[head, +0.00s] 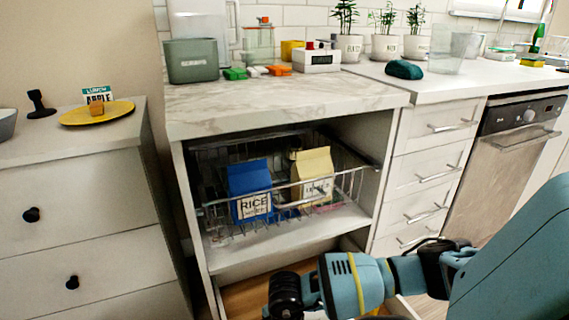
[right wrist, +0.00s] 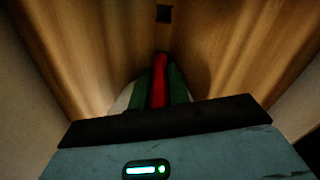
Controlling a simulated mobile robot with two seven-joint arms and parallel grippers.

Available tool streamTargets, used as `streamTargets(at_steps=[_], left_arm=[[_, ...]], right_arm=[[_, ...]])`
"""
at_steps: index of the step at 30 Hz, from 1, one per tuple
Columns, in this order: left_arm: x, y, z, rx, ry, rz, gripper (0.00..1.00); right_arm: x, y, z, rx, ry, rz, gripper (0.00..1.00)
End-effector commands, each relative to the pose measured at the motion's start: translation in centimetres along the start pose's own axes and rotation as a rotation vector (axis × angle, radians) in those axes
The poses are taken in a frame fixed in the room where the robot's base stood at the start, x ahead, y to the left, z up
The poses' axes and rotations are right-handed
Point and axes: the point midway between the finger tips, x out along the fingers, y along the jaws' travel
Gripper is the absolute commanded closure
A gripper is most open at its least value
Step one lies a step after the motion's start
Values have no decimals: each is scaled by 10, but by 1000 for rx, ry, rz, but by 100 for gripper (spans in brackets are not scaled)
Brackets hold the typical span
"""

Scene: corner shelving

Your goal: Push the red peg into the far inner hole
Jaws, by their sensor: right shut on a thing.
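The red peg (right wrist: 159,80) shows in the right wrist view, held between the two dark green fingers of my right gripper (right wrist: 160,88). The gripper is shut on it, and the peg's tip points up the picture. A small dark square hole (right wrist: 164,13) is in the wooden surface ahead, in line with the peg. In the picture, bare wood shows between tip and hole; I cannot tell the real depth. In the head view, my right arm reaches down to the lower cabinet opening, and the peg and fingers are hidden. My left gripper is not in view.
Pale walls (right wrist: 290,95) flank the wooden space. Above, a wire basket (head: 355,185) on a shelf holds a blue rice carton (head: 249,180) and a cream carton (head: 313,165). The marble counter (head: 260,105) overhangs it. Drawers (head: 430,170) stand to the right.

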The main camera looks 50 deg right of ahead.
Motion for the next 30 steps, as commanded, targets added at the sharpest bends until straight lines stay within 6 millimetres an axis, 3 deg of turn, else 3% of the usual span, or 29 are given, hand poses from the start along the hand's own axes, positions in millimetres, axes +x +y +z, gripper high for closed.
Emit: streamTargets(at_steps=[1, 2, 8, 17, 30], left_arm=[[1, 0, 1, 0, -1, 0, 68], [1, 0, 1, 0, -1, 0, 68], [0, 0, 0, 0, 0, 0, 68], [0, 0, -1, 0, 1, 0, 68], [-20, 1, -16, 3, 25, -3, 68]], right_arm=[[2, 0, 0, 0, 0, 0, 100], [2, 0, 0, 0, 0, 0, 81], [1, 0, 0, 0, 0, 0, 57], [-2, 0, 0, 0, 0, 0, 57], [-64, -1, 0, -1, 0, -4, 57]])
